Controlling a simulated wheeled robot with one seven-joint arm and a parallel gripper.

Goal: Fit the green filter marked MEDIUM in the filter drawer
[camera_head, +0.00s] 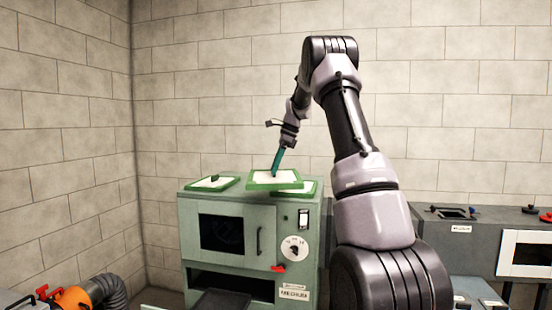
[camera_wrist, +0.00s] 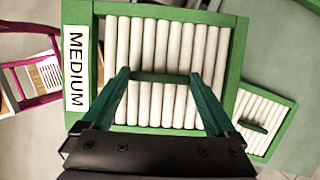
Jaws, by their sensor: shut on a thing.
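The green filter marked MEDIUM (camera_wrist: 237,62) has a green frame, white pleats and a white label on its left side in the wrist view. In the head view this filter (camera_head: 262,186) is at the top of the grey-green cabinet (camera_head: 187,240). My gripper (camera_wrist: 160,76) is shut on the dark grip bar in its middle. In the head view my gripper (camera_head: 277,170) comes down on it from above. I cannot tell if the filter touches the cabinet top. A dark tray (camera_head: 222,301) juts from the low opening in the cabinet front; it may be the filter drawer.
Other green-framed filters lie on the cabinet top, one at left (camera_head: 225,184) and one at right (camera_head: 311,189), partly covered. A pink-framed thing (camera_wrist: 40,100) shows in the wrist view. An orange hose part (camera_head: 73,298) is at lower left. A grey bench (camera_head: 480,255) stands at right.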

